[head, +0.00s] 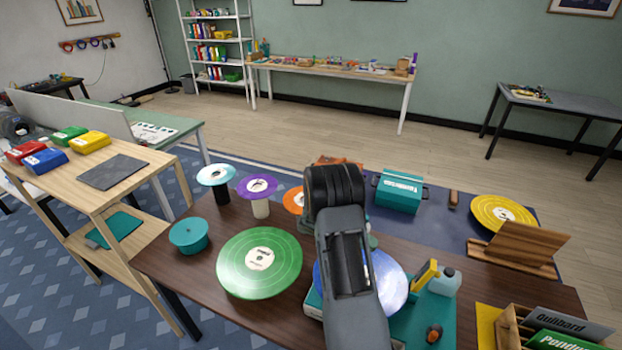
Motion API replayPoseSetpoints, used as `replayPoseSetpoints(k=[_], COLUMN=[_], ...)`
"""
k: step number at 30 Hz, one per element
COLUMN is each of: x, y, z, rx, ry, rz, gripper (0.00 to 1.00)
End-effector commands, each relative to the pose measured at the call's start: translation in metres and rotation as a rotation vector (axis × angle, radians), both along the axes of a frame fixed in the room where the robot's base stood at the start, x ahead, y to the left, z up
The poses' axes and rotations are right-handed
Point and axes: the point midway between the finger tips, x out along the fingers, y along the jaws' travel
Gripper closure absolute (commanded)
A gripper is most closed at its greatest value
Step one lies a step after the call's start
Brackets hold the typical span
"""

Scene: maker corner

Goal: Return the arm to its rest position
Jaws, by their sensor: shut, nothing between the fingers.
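My arm rises from the bottom of the head view over the dark wooden table (205,232). It ends, as seen here, in a black ribbed joint above the table's middle. My gripper and its fingertips do not show; they may be hidden behind the arm. Nothing held can be seen.
A green record (232,276) and a teal pot (189,236) lie left of my arm. Light blue (215,174) and purple (257,186) discs stand on posts behind. A teal case (398,194), yellow record (488,212), wooden stand (535,240) and record crate (512,328) are right.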

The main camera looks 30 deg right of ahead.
Motion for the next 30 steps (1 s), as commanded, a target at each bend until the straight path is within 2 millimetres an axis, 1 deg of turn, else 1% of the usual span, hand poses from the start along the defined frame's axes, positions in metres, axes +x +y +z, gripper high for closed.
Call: replayPoseSetpoints(k=[5, 8, 11, 14, 15, 17, 20, 21, 23, 24, 26, 27, 30], x=[0.001, 0.002, 0.001, -0.009, -0.014, -0.018, -0.018, -0.016, -0.012, -0.01, -0.006, -0.004, -0.001], y=[0.001, 0.0, 0.002, 0.015, 0.021, 0.034, 0.063, 0.077, 0.099, 0.114, 0.135, 0.149, 0.182], z=[0.001, -0.001, -0.011, -0.033, -0.037, -0.039, -0.032, -0.025, -0.014, -0.005, 0.008, 0.018, 0.043], rx=[-0.009, -0.063, -0.158, -0.27, -0.325, -0.416, -0.579, -0.647, -0.74, -0.794, -0.855, -0.884, -0.917], ry=[-0.006, -0.055, -0.186, -0.359, -0.447, -0.592, -0.853, -0.966, -1.124, -1.216, -1.334, -1.401, -1.525], rz=[0.0, -0.006, -0.039, -0.134, -0.19, -0.29, -0.495, -0.595, -0.762, -0.875, -1.046, -1.16, -1.438], gripper=[1.0, 1.0, 1.0, 1.0, 1.0, 1.0, 1.0, 1.0, 1.0, 1.0, 1.0, 1.0, 1.0])
